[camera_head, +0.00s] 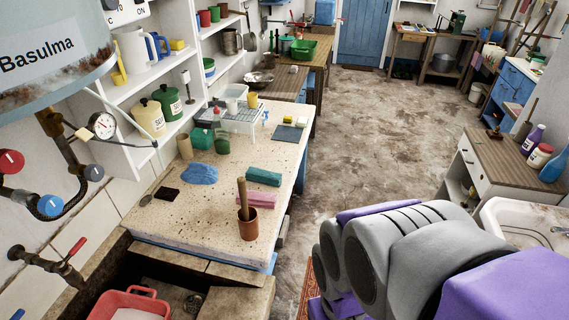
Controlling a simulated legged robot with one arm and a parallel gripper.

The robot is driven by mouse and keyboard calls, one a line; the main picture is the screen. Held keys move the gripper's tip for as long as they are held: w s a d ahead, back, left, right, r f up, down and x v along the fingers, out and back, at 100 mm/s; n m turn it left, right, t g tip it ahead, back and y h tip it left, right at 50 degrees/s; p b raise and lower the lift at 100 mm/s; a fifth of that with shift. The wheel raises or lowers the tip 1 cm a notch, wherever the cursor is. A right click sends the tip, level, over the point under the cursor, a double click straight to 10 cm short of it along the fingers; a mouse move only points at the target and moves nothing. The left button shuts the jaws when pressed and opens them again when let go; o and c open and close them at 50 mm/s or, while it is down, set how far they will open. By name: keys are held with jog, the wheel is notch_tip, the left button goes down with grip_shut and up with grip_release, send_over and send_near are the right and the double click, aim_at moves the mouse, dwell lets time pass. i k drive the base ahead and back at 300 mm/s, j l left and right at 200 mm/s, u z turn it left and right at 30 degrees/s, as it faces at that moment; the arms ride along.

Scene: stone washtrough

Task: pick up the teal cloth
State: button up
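A teal folded piece (264,177), which looks like the teal cloth, lies flat on the speckled stone counter (205,223) near its right edge. A pink folded piece (257,200) lies just in front of it. A crumpled blue cloth (199,174) lies to its left, apart from it. My arm's grey and purple links fill the lower right, over the floor and away from the counter. My gripper is not in this view.
A brown cup with a wooden pestle (247,222) stands near the counter's front right corner. A white rack (232,119) and a green container (222,142) stand behind the cloths. White shelves (149,75) rise at the left. The floor (375,125) right of the counter is clear.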

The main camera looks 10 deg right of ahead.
aim_at(254, 174)
jog(key=u, duration=1.9)
jog(key=l+z, duration=0.1)
jog(key=z, duration=1.8)
jog(key=i+l, duration=1.25)
jog(key=l, duration=0.15)
jog(key=i+l+u, duration=0.15)
jog(key=u, duration=0.3)
jog(key=i+l+u, duration=0.1)
jog(key=l+u, duration=0.35)
jog(key=i+l+u, duration=0.1)
jog(key=u, duration=0.4)
jog(key=l, duration=0.1)
